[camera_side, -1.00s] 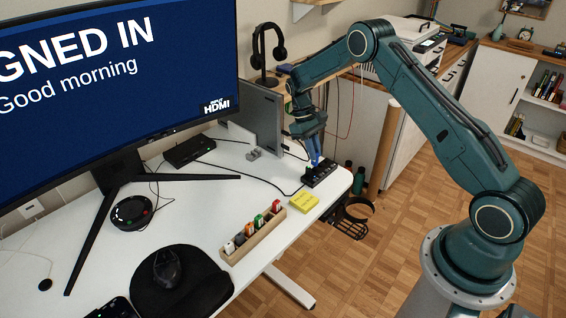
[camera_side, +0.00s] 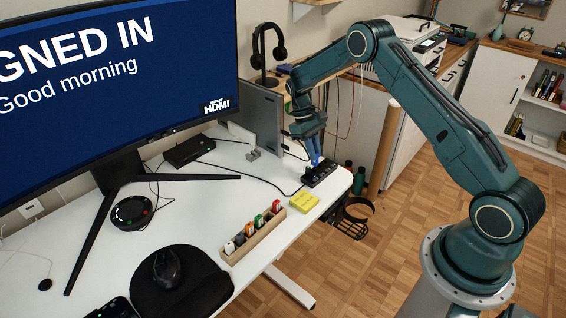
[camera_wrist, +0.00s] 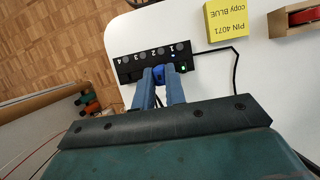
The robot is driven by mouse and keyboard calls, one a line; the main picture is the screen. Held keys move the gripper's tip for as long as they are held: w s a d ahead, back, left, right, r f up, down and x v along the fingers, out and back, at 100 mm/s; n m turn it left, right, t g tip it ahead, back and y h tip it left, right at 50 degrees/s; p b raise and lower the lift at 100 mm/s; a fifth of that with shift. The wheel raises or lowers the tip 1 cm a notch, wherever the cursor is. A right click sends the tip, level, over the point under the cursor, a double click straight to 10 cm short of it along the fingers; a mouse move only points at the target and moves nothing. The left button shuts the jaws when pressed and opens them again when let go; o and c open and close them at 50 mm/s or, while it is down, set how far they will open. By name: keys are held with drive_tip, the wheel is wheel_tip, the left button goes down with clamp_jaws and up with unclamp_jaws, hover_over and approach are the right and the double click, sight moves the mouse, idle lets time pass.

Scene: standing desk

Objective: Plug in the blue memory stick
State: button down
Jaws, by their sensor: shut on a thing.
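The black hub (camera_side: 318,174) lies at the right end of the white desk. In the wrist view the hub (camera_wrist: 128,66) shows a row of buttons numbered 1 to 4, with a blue light and a green light at its right end. My gripper (camera_side: 317,162) points down at the hub. In the wrist view my gripper (camera_wrist: 160,79) is shut on the blue memory stick (camera_wrist: 159,71), of which only a small part shows between the fingers. The stick is over the hub, close to button 2; its plug end is hidden, so I cannot tell how deep it sits.
A yellow note (camera_wrist: 227,20) reading "PIN 4071 copy BLUE" lies beside the hub. A wooden holder (camera_side: 253,236) with several coloured sticks stands nearer the front. A black cable (camera_wrist: 236,70) runs from the hub. The desk edge is close by.

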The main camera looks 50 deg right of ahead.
drive_tip(key=shift+f, duration=1.05)
drive_tip(key=c, duration=1.4)
unclamp_jaws()
drive_tip(key=shift+o, duration=0.2)
drive_tip(key=v, duration=0.7)
drive_tip(key=shift+r, duration=0.25)
drive_tip(key=shift+r, duration=0.1)
